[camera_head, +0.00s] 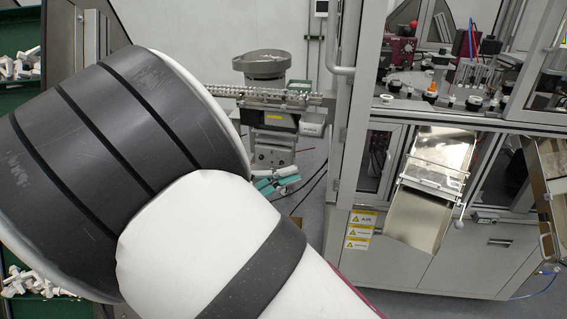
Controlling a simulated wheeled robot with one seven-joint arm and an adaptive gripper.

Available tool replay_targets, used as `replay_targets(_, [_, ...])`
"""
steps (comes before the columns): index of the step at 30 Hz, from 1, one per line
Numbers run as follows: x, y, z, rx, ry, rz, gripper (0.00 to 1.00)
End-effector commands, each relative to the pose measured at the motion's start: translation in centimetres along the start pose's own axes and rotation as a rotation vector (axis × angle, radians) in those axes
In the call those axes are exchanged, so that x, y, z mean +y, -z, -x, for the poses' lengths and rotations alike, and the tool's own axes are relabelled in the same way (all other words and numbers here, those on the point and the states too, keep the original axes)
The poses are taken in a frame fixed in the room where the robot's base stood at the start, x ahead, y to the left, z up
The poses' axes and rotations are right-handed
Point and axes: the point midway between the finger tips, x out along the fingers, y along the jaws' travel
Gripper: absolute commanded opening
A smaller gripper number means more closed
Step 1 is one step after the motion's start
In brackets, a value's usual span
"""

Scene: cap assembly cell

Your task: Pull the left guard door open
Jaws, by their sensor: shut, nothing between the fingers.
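The grey-framed assembly machine (440,255) stands at the right. A tall grey upright (357,95) at its left front carries a pale tubular handle (333,45), and I take this for the left guard door. I cannot tell for sure whether the door is shut or ajar, as its panel is not clearly seen. My gripper is not in view. My white and dark grey arm links fill the left and lower middle of the picture.
A bowl feeder (262,65) with a linear track (270,97) stands left of the machine. A metal chute (418,217) slopes from the machine's front. Green bins (18,95) with white parts are at far left. Cables lie on the floor between feeder and machine.

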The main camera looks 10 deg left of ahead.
Motion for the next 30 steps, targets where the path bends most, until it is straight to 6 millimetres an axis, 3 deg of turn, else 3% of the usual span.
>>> replay_targets(7, [0.1,-0.2,-5.0,-0.004,-0.001,0.002,0.0])
replay_targets(12, [0.2,-2.0,-6.6,-0.002,-0.001,0.004,0.0])
replay_targets(18, [0.0,-2.8,-7.6,-0.001,0.0,0.002,0.0])
replay_targets(30, [0.0,-2.9,-7.7,-0.001,0.001,0.001,0.0])
